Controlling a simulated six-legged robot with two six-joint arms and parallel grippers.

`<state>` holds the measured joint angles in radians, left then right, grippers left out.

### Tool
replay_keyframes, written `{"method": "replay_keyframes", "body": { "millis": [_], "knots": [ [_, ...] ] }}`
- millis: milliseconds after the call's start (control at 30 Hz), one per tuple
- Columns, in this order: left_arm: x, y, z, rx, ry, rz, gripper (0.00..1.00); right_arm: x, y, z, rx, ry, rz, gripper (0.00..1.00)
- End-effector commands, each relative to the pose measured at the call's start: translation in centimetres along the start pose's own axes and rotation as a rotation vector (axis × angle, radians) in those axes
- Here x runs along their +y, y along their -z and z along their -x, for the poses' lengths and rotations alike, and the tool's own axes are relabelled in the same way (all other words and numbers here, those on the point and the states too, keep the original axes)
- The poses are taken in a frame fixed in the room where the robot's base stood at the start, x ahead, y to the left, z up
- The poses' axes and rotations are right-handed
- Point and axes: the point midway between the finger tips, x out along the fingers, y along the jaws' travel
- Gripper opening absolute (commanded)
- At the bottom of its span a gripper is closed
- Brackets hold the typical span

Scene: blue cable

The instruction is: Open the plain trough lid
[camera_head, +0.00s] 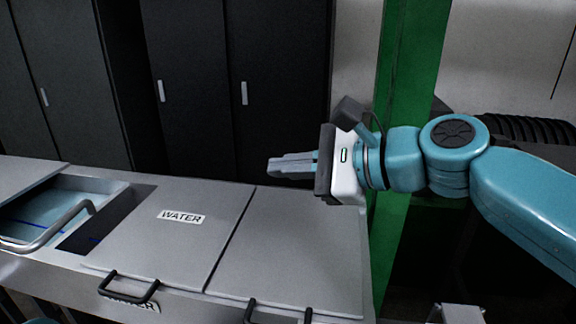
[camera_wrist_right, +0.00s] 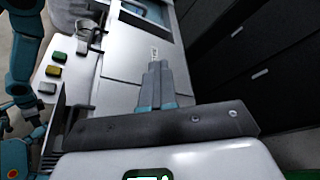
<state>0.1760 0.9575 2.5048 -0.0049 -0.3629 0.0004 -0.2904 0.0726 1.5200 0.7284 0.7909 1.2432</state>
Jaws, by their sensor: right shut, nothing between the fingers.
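The plain trough lid (camera_head: 300,240) is a flat grey panel without a label, lying closed at the right end of the trough bench. A black bar handle (camera_head: 277,313) stands at its front edge, cut off by the bottom of the head view. My right gripper (camera_head: 272,168) is shut and empty, with its fingers pointing left above the back edge of the lids, apart from the handle. In the right wrist view its fingers (camera_wrist_right: 157,65) are together and hide part of the lids. My left gripper does not show.
The lid labelled WATER (camera_head: 200,240) lies left of the plain lid, with its own black handle (camera_head: 128,288). Further left is an open trough (camera_head: 50,205) with blue inside. A green post (camera_head: 405,60) stands right of the bench. Dark cabinets (camera_head: 190,60) stand behind.

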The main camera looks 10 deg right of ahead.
Motion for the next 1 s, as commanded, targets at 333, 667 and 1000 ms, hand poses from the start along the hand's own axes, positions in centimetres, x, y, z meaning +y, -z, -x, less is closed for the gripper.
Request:
{"method": "replay_keyframes", "body": {
  "millis": [333,667,1000],
  "knots": [
    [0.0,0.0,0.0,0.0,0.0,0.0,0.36,0.0,0.0,0.0,0.0,0.0,0.0,0.0],
    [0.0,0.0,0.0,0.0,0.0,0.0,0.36,0.0,0.0,0.0,0.0,0.0,0.0,0.0],
    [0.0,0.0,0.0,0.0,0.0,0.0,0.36,0.0,0.0,0.0,0.0,0.0,0.0,0.38]
  ]
}}
